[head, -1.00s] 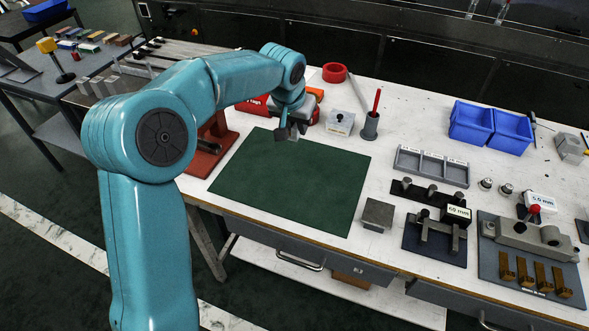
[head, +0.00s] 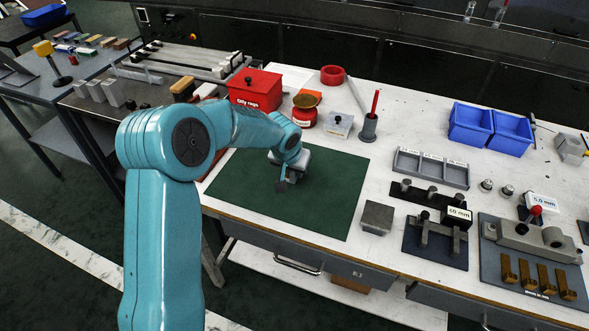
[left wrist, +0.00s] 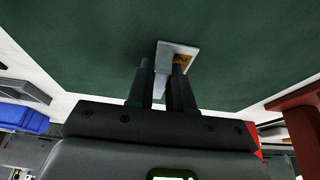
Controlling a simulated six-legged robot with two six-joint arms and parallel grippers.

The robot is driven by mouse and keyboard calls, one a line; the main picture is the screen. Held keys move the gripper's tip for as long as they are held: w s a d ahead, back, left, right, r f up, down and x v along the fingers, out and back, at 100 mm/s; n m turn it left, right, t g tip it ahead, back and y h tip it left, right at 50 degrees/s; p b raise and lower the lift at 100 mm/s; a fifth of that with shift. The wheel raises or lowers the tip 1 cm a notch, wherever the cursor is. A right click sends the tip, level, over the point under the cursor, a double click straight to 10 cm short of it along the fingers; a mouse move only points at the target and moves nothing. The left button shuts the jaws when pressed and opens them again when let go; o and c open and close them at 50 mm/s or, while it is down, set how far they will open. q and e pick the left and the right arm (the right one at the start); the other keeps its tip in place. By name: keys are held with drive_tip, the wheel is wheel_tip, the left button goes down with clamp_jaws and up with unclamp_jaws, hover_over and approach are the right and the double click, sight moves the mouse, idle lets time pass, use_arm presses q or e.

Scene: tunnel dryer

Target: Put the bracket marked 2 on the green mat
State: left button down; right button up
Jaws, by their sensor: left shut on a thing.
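The green mat (head: 325,200) lies flat on the white bench, and it fills much of the left wrist view (left wrist: 80,45). The bracket bears an orange label with a dark mark that looks like a 2. I cannot tell whether the bracket touches the mat. In the head view the gripper and arm mostly hide it. My right gripper is not in view.
A red rags box (head: 256,88), a red pot (head: 304,112) and a grey box with a black knob (head: 339,125) stand behind the mat. A grey block (head: 377,217) sits to its right. The right part of the mat is clear.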

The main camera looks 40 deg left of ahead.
use_arm(q)
drive_tip(key=shift+f, duration=0.15)
drive_tip(key=c, duration=1)
unclamp_jaws()
drive_tip(key=shift+r, duration=0.35)
drive_tip(key=v, duration=1.1)
drive_tip(key=shift+s+r, duration=0.2)
drive_tip(key=shift+r, duration=0.05)
